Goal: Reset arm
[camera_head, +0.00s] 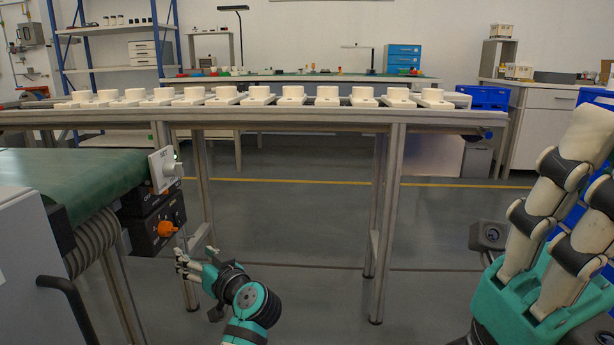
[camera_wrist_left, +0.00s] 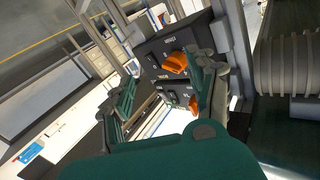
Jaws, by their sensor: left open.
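My left gripper (camera_head: 186,264) is low in the head view, open and apparently empty, just below and right of the black control box (camera_head: 152,228) on the conveyor's end. An orange knob (camera_head: 167,229) sits on that box. In the left wrist view the dark green fingers of my left gripper (camera_wrist_left: 163,98) are spread apart, with the control box (camera_wrist_left: 158,50) and its orange knob (camera_wrist_left: 175,64) beyond them. A second orange part (camera_wrist_left: 193,104) shows beside the right finger.
A green-belted conveyor (camera_head: 75,172) with a white switch plate (camera_head: 163,170) and green light is at left. A long rail table (camera_head: 300,116) crosses ahead, carrying several white sockets (camera_head: 292,92). Its legs (camera_head: 388,220) stand right of my left gripper. The floor between the legs is clear.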

